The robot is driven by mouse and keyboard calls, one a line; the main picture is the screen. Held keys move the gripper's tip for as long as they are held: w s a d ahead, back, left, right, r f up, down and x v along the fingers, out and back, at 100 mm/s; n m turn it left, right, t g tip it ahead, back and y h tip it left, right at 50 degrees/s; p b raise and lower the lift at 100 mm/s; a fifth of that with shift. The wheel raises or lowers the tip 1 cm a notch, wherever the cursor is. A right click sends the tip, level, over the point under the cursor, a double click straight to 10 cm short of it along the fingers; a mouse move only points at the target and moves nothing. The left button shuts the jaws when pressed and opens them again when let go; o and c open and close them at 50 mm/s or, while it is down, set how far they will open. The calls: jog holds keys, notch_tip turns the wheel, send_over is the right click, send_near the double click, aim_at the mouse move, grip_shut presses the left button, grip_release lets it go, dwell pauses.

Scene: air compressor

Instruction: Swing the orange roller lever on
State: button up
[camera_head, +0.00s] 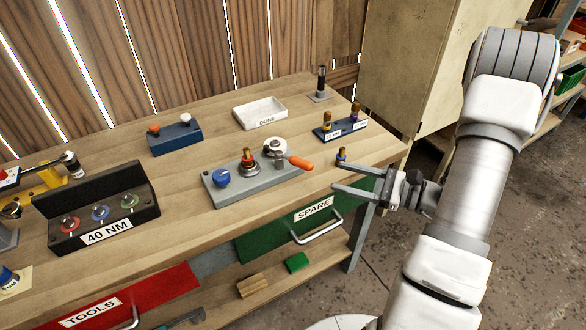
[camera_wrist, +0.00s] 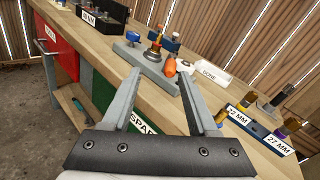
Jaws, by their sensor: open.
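An orange-handled lever (camera_head: 299,162) with a metal hub sits at the right end of a grey base plate (camera_head: 227,193) on the bench. Its orange handle (camera_wrist: 170,66) shows between my fingertips in the wrist view, farther off. A second orange part, a small orange knob (camera_head: 153,129), stands on a dark blue box (camera_head: 174,139) at the back left, beside a white knob (camera_head: 185,118). My gripper (camera_head: 335,176) is open and empty at the bench's front edge, right of the orange handle and apart from it. It also shows in the wrist view (camera_wrist: 159,72).
The plate also carries a blue knob (camera_head: 221,177) and a brass fitting (camera_head: 248,160). A small brass-and-blue piece (camera_head: 341,155) stands beside my upper finger. A labelled socket rack (camera_head: 340,131) and white DONE tray (camera_head: 260,112) stand behind. A black 40 NM box (camera_head: 103,215) stands left.

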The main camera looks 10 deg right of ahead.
aim_at(296, 161)
jog(key=w+a+f, duration=0.1)
jog(key=w+a, duration=0.2)
jog(key=w+a+f+m+t, duration=0.1)
jog(key=w+a, duration=0.3)
jog(key=w+a+m+t, duration=0.1)
jog(key=w+a, duration=0.2)
jog(key=w, duration=0.1)
jog(key=shift+w+a+f+h, duration=0.2)
jog(key=shift+f+h, duration=0.2)
grip_shut()
dwell(1.4)
